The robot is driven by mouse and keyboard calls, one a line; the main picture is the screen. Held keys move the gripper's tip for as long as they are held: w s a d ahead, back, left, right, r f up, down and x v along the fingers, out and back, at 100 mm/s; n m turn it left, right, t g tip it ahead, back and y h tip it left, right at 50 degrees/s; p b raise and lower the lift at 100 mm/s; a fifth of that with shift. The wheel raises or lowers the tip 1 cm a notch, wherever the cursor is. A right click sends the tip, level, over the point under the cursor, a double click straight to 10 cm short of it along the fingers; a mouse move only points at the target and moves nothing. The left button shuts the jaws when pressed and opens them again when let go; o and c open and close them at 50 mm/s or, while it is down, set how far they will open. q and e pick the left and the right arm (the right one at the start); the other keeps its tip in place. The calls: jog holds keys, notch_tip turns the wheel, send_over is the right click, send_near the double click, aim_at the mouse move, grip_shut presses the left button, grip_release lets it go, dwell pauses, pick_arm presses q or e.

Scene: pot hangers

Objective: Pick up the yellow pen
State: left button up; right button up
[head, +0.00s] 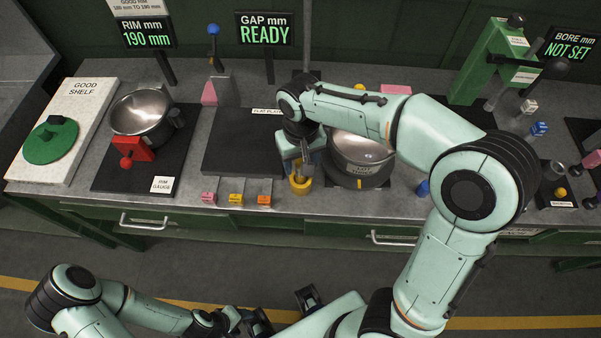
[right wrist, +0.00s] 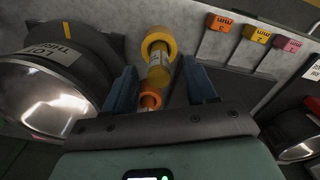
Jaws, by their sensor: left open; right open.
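The yellow pen (right wrist: 158,75) stands between the two blue fingers of my right gripper (right wrist: 161,82) in the right wrist view. It has a white label band and an orange end nearest the gripper. A wide yellow ring is at its far end. In the head view the yellow piece (head: 300,186) shows low under my right gripper (head: 299,167), at the bench front; the gripper hides much of the pen. The right fingers are apart, with gaps beside the pen. My left gripper (head: 284,310) is open and empty, low in front of the bench.
Pink, yellow and orange tags (head: 236,198) line the front edge. Another pot (head: 141,110) stands on the rim gauge at left. A dark flat plate (head: 240,150) lies between, mostly bare.

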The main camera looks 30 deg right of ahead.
jog(key=f, duration=0.5)
jog(key=shift+w+d, duration=0.2)
jog(key=shift+w, duration=0.15)
grip_shut()
pick_arm(q)
jog(key=shift+f, duration=0.2)
pick_arm(e)
jog(key=shift+r, duration=0.1)
pick_arm(q)
jog(key=w+r+p, duration=0.1)
jog(key=r, duration=0.1)
jog(key=w+r+p, duration=0.1)
jog(key=r+p, duration=0.1)
jog(key=shift+w, duration=0.1)
pick_arm(e)
notch_tip(320, 180, up, 20)
jog(key=c, duration=1)
grip_release()
jog(key=shift+w, duration=0.1)
grip_shut()
